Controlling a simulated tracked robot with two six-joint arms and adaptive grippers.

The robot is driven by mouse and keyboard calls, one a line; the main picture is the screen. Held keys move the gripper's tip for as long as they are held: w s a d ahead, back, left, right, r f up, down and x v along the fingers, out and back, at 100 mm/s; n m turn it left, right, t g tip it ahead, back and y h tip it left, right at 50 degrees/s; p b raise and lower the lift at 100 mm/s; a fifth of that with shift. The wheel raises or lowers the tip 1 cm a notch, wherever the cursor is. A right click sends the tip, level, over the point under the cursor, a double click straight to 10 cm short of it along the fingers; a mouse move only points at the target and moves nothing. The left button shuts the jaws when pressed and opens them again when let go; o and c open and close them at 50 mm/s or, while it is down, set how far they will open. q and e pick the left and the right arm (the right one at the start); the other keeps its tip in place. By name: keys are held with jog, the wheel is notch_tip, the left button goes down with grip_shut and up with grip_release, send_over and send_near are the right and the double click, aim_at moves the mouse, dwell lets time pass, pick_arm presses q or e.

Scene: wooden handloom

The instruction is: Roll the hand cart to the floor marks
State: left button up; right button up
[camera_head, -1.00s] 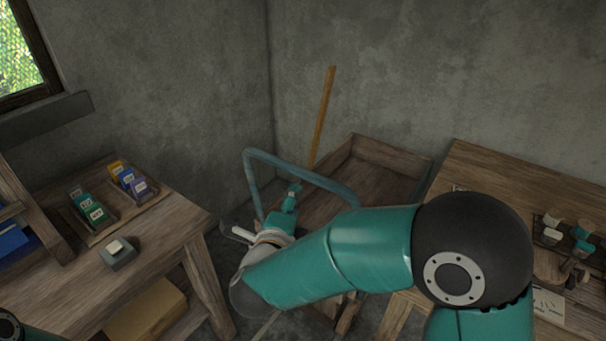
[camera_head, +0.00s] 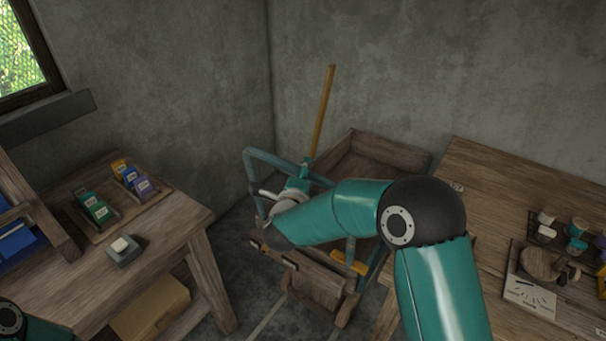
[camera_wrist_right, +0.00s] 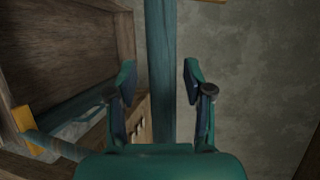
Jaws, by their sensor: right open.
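The hand cart (camera_head: 385,148) is a wooden box on the floor in the corner, with a blue-grey tubular push handle (camera_head: 272,157) on its near left side. My right gripper (camera_head: 305,168) is at the top bar of the handle. In the right wrist view the blue bar (camera_wrist_right: 160,60) runs between the two open fingers of that gripper (camera_wrist_right: 160,78), with a gap on both sides. Pale floor marks (camera_head: 268,318) show as lines on the floor below the cart. My right arm hides part of the cart and handle. My left gripper is out of view.
A wooden table with card trays (camera_head: 115,200) stands at the left, with a cardboard box (camera_head: 150,310) under it. A wooden workbench (camera_head: 480,185) stands close at the cart's right. A wooden pole (camera_head: 323,110) stands upright behind the handle.

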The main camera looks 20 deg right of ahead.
jog(key=shift+c, duration=0.2)
grip_shut()
